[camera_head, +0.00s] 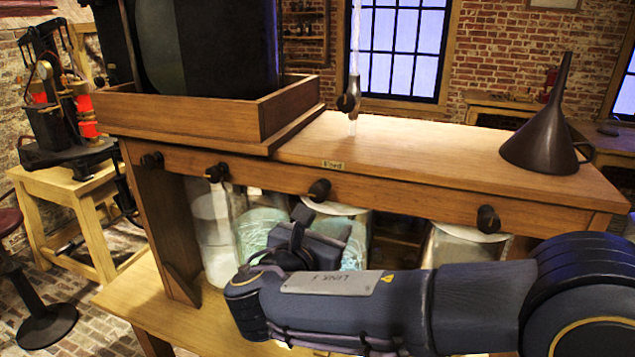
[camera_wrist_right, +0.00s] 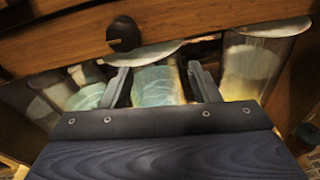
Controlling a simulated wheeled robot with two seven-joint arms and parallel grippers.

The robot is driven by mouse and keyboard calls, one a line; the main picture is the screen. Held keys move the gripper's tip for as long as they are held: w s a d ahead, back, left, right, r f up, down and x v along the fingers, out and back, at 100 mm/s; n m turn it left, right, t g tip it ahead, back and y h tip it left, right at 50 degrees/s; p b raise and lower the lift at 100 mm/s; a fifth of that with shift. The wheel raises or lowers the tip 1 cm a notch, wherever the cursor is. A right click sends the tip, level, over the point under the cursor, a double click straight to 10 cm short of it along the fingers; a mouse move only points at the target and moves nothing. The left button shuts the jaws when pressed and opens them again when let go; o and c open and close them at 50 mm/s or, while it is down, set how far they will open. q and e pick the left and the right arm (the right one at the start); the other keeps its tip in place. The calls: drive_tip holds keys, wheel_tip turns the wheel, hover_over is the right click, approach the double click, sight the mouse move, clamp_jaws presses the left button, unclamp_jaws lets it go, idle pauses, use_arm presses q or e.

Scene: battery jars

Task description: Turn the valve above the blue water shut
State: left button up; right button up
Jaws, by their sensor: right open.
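A dark round valve knob (camera_head: 319,190) sits on the front rail of the wooden bench, above a glass jar of pale blue-green water (camera_head: 357,250). In the right wrist view the knob (camera_wrist_right: 123,33) is above and left of the blue-green jar (camera_wrist_right: 158,85). My right gripper (camera_head: 320,230) is below the knob, in front of that jar and partly hiding it. Its fingers (camera_wrist_right: 161,86) are apart, with nothing held between them, and clear of the knob. My left gripper is not in view.
Other knobs (camera_head: 216,172) (camera_head: 488,218) line the rail. A whitish jar (camera_head: 212,235) stands left, and a yellowish one (camera_wrist_right: 250,70) right. A dark funnel (camera_head: 545,130) and a wooden tray (camera_head: 200,115) with a dark tank sit on top. A tap (camera_head: 348,101) hangs above the bench.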

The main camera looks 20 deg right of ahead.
sight(315, 199)
drive_tip(key=a+r+n+t, duration=0.2)
drive_tip(key=a+r, duration=0.1)
drive_tip(key=a, duration=0.1)
drive_tip(key=p+x, duration=0.2)
drive_tip(key=x, duration=0.6)
drive_tip(key=shift+w+d+f, duration=0.15)
drive_tip(key=shift+w+d, duration=0.05)
drive_tip(key=shift+w, duration=0.05)
drive_tip(key=c, duration=1)
drive_tip(key=shift+f+m+b, duration=0.2)
drive_tip(key=shift+m+b, duration=0.5)
drive_tip(key=shift+b, duration=0.4)
drive_tip(key=m+b, duration=1.2)
drive_tip(key=b, duration=0.2)
drive_tip(key=shift+a+b, duration=0.1)
drive_tip(key=shift+b, duration=0.3)
drive_tip(key=shift+r+m+b, duration=0.2)
drive_tip(key=shift+m+b, duration=1.65)
drive_tip(key=shift+m, duration=0.45)
